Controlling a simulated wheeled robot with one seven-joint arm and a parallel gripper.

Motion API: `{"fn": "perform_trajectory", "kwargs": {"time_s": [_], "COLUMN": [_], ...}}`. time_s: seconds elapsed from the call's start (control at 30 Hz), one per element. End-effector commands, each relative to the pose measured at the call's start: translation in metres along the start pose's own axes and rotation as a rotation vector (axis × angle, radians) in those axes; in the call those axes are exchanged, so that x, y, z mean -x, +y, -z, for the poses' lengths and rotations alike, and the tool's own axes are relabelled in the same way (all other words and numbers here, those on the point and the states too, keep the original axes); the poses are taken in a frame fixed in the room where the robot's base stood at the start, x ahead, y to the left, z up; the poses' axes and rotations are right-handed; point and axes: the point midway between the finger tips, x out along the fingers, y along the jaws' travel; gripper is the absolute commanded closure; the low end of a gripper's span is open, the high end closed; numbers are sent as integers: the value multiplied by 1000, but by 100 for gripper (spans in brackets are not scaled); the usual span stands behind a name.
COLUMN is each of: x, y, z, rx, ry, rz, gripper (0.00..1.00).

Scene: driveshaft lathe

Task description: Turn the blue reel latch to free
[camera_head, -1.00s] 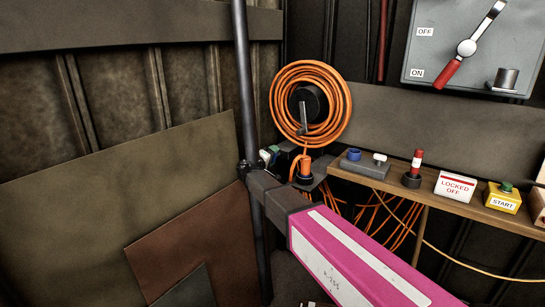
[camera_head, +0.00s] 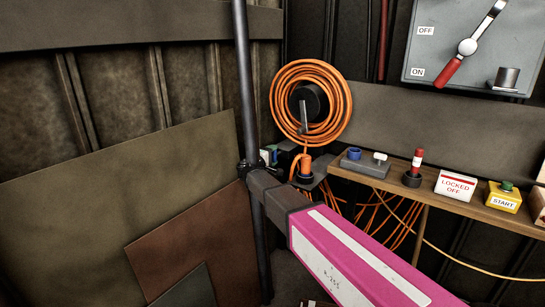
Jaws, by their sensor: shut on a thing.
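The cable reel (camera_head: 345,103) hangs on the back wall, wound with orange cable around a black hub with a grey crank. I cannot make out the angle of the latch.
An orange plug (camera_head: 304,168) stands just right of my gripper. The pole (camera_head: 243,80) is close on the left.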

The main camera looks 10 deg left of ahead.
Motion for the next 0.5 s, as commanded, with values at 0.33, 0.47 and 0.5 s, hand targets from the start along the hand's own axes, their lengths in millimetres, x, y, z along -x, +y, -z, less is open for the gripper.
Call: {"fn": "perform_trajectory", "kwargs": {"time_s": [0.33, 0.47, 0.5], "x": [0, 0, 1], "y": [-1, 0, 0], "z": [0, 0, 0], "rx": [1, 1, 1], "ry": [0, 0, 1], "rz": [1, 1, 1], "gripper": [11, 11, 11]}}
